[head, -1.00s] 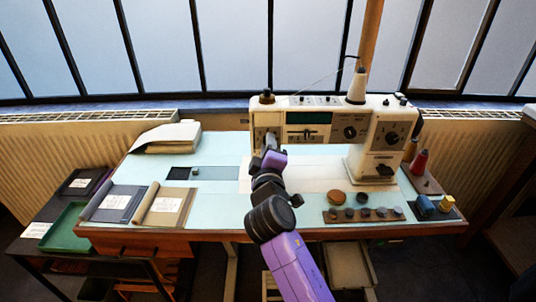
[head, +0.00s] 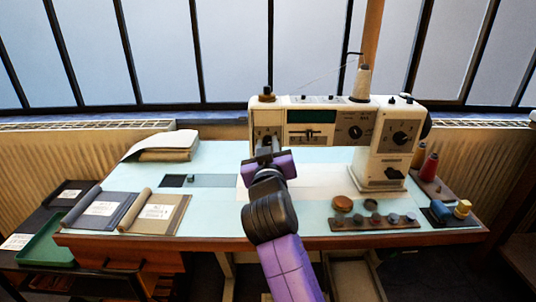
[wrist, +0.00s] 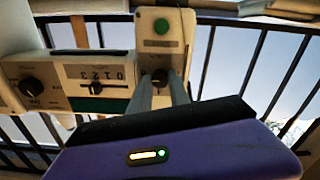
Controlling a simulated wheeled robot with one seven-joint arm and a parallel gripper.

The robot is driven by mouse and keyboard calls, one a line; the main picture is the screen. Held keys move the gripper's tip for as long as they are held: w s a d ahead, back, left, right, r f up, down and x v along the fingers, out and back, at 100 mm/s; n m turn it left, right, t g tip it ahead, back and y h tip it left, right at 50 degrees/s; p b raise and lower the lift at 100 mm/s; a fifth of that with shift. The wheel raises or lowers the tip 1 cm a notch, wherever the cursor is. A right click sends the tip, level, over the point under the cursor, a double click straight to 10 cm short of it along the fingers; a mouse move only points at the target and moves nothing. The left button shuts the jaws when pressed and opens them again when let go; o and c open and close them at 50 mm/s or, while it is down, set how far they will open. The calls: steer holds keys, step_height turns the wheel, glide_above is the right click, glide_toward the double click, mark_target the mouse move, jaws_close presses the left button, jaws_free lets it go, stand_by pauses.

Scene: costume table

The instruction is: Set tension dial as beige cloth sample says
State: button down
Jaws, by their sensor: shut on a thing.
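The beige cloth sample (head: 158,213) lies at the table's front left with a white card on it, whose writing is too small to read. The white sewing machine (head: 330,108) stands at the back right. My gripper (head: 264,152) is at the machine's left end face. In the wrist view, its fingers (wrist: 160,90) are shut on a small dark dial (wrist: 158,76), below a green round button (wrist: 161,26). The fingers partly cover the dial, so its setting cannot be read. I cannot read a label naming it as the tension dial.
A grey cloth sample (head: 104,209) lies left of the beige one. The machine's front has a slider marked with numbers (wrist: 96,88) and a dark knob (wrist: 32,86). Bobbins on a strip (head: 375,221) and thread spools (head: 430,166) stand at the right. The table's middle is clear.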

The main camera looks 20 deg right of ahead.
steer(key=shift+f+m+b, duration=0.25)
steer(key=shift+m+b, duration=0.45)
steer(key=shift+m, duration=0.5)
steer(key=c, duration=1.2)
jaws_free()
steer(key=shift+r, duration=0.15)
steer(key=v, duration=0.7)
steer(key=shift+s+p, duration=0.35)
steer(key=shift+p, duration=0.05)
steer(key=shift+a+r, duration=0.15)
